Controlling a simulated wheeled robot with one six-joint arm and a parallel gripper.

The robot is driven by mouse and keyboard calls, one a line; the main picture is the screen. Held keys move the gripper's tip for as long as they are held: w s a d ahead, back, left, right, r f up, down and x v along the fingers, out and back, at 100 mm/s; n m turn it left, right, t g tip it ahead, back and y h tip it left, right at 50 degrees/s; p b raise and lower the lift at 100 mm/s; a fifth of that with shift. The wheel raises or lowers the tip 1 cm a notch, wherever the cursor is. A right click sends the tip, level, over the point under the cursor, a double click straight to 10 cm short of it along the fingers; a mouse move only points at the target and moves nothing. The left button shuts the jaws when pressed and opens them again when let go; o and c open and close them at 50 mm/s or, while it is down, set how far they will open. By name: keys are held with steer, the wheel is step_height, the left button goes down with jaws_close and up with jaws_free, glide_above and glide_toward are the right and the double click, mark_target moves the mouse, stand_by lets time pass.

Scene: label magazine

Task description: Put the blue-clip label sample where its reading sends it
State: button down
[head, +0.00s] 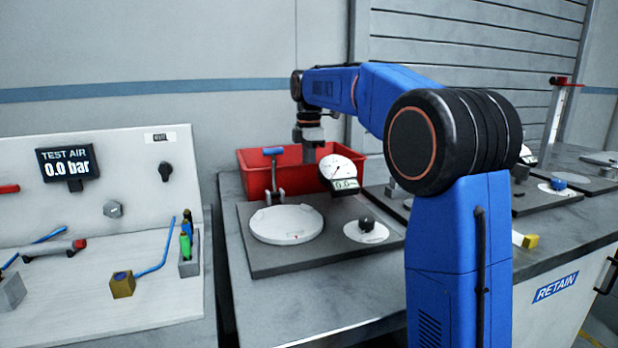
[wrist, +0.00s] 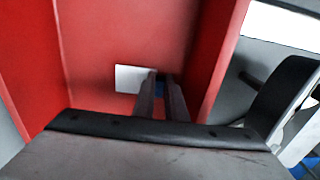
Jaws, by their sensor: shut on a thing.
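My gripper (wrist: 160,82) points down into the red bin (head: 254,178) and is shut on the blue clip (wrist: 160,88) of the label sample. The sample's white label (wrist: 133,79) sticks out to the left of the fingertips in the wrist view, in front of the bin's red inside. Whether the label touches the bin floor, I cannot tell. In the head view my gripper (head: 311,152) is over the bin, and the sample is hidden. The red bin walls (wrist: 100,30) surround the fingers in the wrist view.
A grey plate with a white round disc (head: 287,224), a dial gauge (head: 343,173) and a black knob (head: 367,222) stands before the bin. A test-air panel (head: 68,163) reads 0.0 bar at left. A RETAIN sign (head: 556,287) is on the bench front.

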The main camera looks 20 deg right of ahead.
steer(key=shift+f, duration=0.3)
steer(key=c, duration=1.8)
jaws_free()
steer(key=shift+r, duration=0.15)
steer(key=shift+r, duration=3.8)
